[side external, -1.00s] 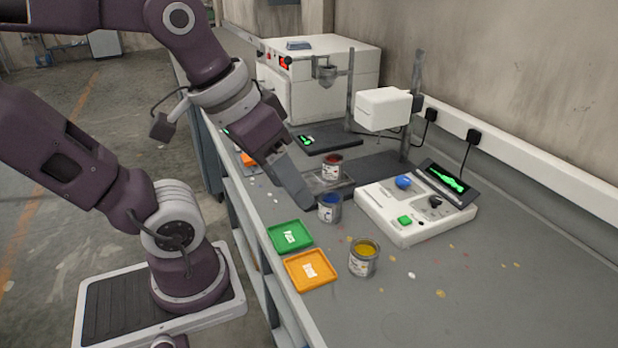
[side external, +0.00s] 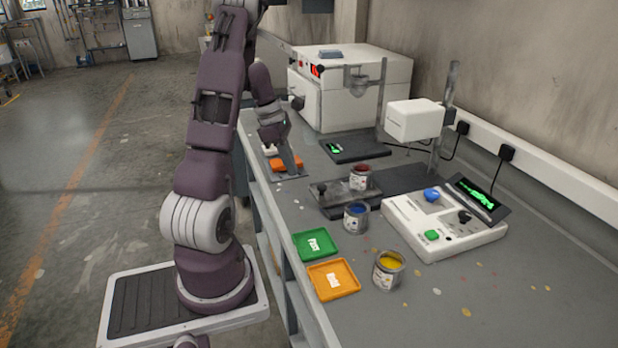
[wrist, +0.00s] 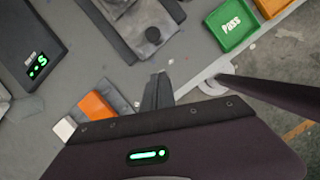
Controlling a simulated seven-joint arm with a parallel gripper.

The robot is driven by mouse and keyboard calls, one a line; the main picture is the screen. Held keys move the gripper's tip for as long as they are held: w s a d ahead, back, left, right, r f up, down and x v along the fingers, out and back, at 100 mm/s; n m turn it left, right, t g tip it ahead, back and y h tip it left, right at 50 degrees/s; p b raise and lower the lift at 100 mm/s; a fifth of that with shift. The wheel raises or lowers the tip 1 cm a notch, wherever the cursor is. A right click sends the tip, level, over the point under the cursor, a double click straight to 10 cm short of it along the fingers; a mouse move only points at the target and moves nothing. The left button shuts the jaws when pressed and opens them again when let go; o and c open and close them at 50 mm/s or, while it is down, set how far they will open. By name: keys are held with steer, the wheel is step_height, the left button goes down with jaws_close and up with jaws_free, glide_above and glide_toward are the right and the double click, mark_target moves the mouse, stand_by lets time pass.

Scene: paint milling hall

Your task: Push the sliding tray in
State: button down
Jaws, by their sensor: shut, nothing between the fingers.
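The sliding tray (side external: 325,202) is a dark grey slab with a small dark knob (side external: 320,188) on its left end. A can of red paint (side external: 360,178) stands on it or right at it; I cannot tell which. The tray sticks out to the left of a dark flat base (side external: 405,178). In the wrist view the tray (wrist: 128,38) and its round knob (wrist: 153,35) show near the top. My gripper (side external: 298,172) is shut and empty, pointing down over the bench left of the tray, apart from it. Its fingertips (wrist: 160,77) also show in the wrist view, below the knob.
An orange block (side external: 285,164) lies close beside my gripper. A blue paint can (side external: 356,217) and yellow paint can (side external: 389,270) stand nearer the camera. Green (side external: 316,245) and orange (side external: 333,280) trays lie at the bench edge. A white control box (side external: 445,225) stands right.

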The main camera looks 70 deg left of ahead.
mark_target(363, 167)
steer(key=x, duration=0.3)
steer(key=shift+w+d+f, duration=0.1)
steer(key=shift+w+d, duration=0.1)
steer(key=shift+w, duration=0.1)
steer(key=shift+w+d+f, duration=0.1)
steer(key=shift+w+d, duration=0.15)
steer(key=shift+w, duration=0.3)
steer(key=shift+w+d+f, duration=0.1)
steer(key=shift+w+d, duration=0.2)
steer(key=shift+w, duration=0.25)
steer(key=shift+w+d, duration=0.2)
steer(key=shift+w, duration=0.2)
steer(key=w, duration=1.4)
steer(key=shift+w, duration=0.8)
steer(key=shift+d, duration=0.1)
